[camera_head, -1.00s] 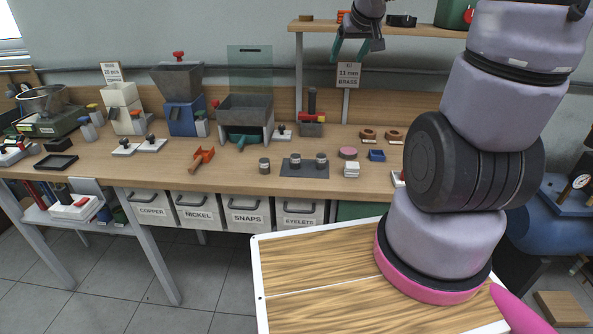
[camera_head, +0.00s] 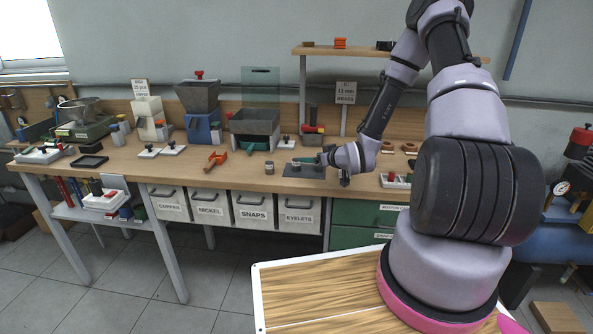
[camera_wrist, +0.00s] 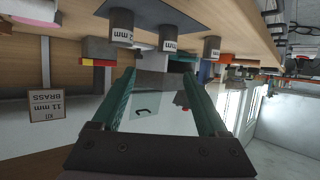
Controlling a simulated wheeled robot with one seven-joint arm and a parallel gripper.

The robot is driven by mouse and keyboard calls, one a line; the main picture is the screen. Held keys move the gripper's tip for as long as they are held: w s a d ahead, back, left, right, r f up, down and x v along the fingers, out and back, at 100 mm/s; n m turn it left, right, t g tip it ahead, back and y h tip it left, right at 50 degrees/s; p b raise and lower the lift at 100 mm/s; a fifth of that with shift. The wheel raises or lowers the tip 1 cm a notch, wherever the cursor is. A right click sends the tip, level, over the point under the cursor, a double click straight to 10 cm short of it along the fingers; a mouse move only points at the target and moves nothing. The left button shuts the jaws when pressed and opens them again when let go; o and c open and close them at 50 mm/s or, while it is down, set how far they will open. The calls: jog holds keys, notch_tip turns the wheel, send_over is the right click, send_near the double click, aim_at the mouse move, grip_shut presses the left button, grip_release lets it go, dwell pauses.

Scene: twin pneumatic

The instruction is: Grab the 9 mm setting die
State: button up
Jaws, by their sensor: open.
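Two grey cylindrical dies with white mm labels, a left one (camera_wrist: 122,27) and a middle one (camera_wrist: 170,32), stand on the dark mat (camera_head: 318,174) at the bench's front. The wrist view is upside down, and I cannot tell which label reads 9 mm. A third grey cylinder (camera_wrist: 211,48) stands off the mat; it also shows in the head view (camera_head: 269,167). My gripper (camera_wrist: 160,82) has its teal fingers wide apart with nothing between them. In the head view it (camera_head: 303,161) hangs low over the mat, partly hiding the dies.
An orange-handled tool (camera_head: 216,161) lies left of the mat. A hopper press (camera_head: 254,127) stands behind, left of the mat. The brass sign (camera_head: 346,92) rises behind my arm.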

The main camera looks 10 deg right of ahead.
aim_at(298, 160)
jog(key=shift+a+f, duration=0.15)
jog(key=shift+f, duration=0.05)
jog(key=x, duration=0.5)
jog(key=shift+a+f, duration=0.1)
jog(key=x, duration=0.4)
jog(key=shift+s+a+f, duration=0.1)
jog(key=shift+a+f, duration=0.25)
jog(key=shift+w+a+f, duration=0.15)
jog(key=shift+w+f, duration=0.05)
jog(key=shift+w, duration=0.2)
grip_shut()
